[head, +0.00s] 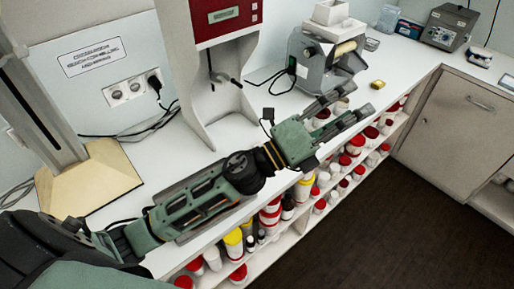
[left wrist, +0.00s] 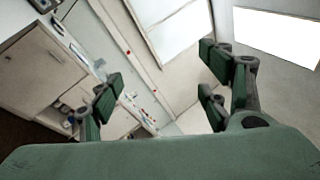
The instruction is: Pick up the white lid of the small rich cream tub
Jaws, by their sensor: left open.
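My left gripper (head: 350,104) is open, with its fingers spread over the front edge of the counter, in front of the grey mill. Nothing shows between its fingers. A small white tub-like thing (head: 341,106) is partly hidden behind the fingers; I cannot tell whether it is the small rich cream tub or has a lid. In the left wrist view the open gripper (left wrist: 160,88) shows spread fingers, with walls and cabinets beyond and no tub that I can make out. My right gripper is in neither view.
The grey mill (head: 322,62) stands on the white counter (head: 398,65), right of a red and white dispenser (head: 216,75). Shelves below hold several red, white and yellow tubs. A grey device (head: 449,27) stands far right. Dark floor (head: 400,220) is clear.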

